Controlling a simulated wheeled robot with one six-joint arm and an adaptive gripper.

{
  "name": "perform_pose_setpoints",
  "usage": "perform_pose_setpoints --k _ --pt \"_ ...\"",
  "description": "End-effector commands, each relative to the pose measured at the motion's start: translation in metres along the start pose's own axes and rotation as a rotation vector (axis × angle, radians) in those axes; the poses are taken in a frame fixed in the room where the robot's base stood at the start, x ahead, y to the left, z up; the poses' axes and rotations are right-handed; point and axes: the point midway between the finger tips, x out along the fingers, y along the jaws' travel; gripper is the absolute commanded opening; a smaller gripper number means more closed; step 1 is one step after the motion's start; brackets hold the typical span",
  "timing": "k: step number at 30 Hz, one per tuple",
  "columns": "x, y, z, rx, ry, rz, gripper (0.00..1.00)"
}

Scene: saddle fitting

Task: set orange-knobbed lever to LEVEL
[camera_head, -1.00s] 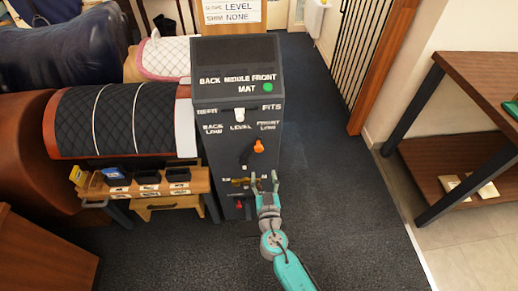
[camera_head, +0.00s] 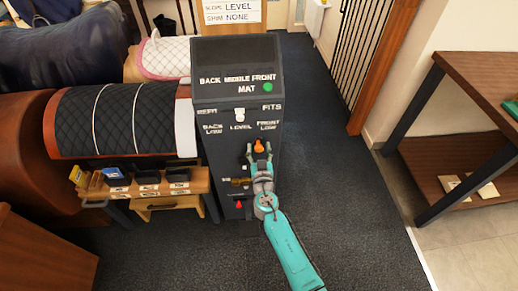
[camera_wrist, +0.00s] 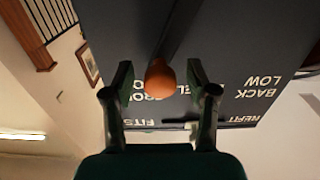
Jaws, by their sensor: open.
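The orange knob (camera_head: 259,146) of the lever is on the front of the dark cabinet (camera_head: 262,195), below the labels BACK LOW, LEVEL and FRONT LOW. It points up and to the right, toward the FRONT LOW side. My gripper (camera_head: 258,155) is at the knob with its fingers apart. In the wrist view the orange knob (camera_wrist: 160,76) sits between the two open fingers of my gripper (camera_wrist: 160,90), with gaps on both sides. The lever's dark arm shows behind the knob in the wrist view.
A white switch (camera_head: 239,115) sits above the lever and a red knob (camera_head: 239,205) low on the cabinet. A small wooden stand with black bins (camera_head: 148,178) is at left. A card (camera_head: 232,12) reads LEVEL and NONE.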

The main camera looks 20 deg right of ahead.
Motion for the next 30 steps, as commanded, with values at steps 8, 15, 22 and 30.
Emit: perform_pose_setpoints --k 8,15,22,30 --pt "0.003 0.0 0.0 0.0 0.0 0.0 0.58" --pt "0.003 0.0 0.0 0.0 0.0 0.0 0.13" --pt "0.003 0.0 0.0 0.0 0.0 0.0 0.0" --pt "0.003 -0.017 -0.006 -0.118 0.001 -0.003 0.0"
